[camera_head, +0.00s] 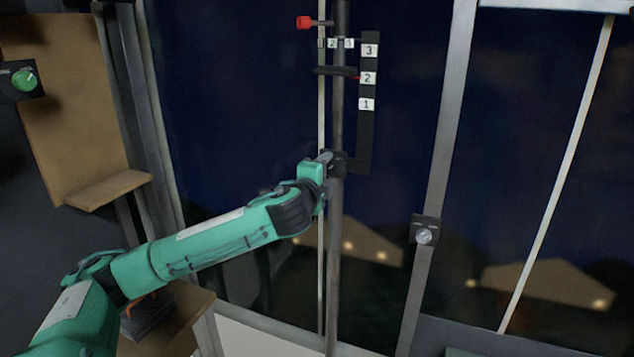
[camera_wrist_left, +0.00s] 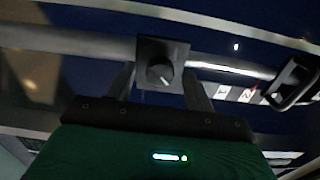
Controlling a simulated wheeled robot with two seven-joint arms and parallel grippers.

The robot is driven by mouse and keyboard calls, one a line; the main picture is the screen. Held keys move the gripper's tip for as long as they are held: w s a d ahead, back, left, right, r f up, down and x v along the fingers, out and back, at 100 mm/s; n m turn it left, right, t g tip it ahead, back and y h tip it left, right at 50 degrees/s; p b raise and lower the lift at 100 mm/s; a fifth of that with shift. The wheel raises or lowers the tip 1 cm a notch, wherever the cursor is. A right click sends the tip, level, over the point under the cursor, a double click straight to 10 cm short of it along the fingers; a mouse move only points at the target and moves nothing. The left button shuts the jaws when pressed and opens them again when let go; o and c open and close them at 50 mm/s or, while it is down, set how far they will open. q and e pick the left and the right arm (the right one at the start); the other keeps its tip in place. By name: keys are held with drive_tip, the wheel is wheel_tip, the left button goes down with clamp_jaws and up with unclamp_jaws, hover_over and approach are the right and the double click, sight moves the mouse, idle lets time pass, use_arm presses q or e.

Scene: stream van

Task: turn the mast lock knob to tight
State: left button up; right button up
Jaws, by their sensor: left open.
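The mast (camera_head: 334,250) is an upright grey pole in front of the dark window. The mast lock knob, a small round grey knob with a pale pointer line, sits on a square black block (camera_head: 339,163) on the mast. In the left wrist view the knob (camera_wrist_left: 160,73) lies between the two fingertips. My left gripper (camera_head: 327,158) reaches the block from the left, and it also shows in the left wrist view (camera_wrist_left: 159,84). Its fingers are apart on either side of the knob; contact cannot be told. My right gripper is not in view.
A black scale bracket with number labels (camera_head: 368,78) runs beside the mast above the block. A red-ended lever (camera_head: 305,22) sticks out near the top. Another knob (camera_head: 424,236) is on the window post, and a green knob (camera_head: 24,80) is at far left.

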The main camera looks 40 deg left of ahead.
use_arm(q)
drive_tip(key=b+v, duration=0.6)
drive_tip(key=v, duration=0.7)
drive_tip(key=shift+s+d, duration=0.15)
drive_tip(key=shift+s, duration=0.05)
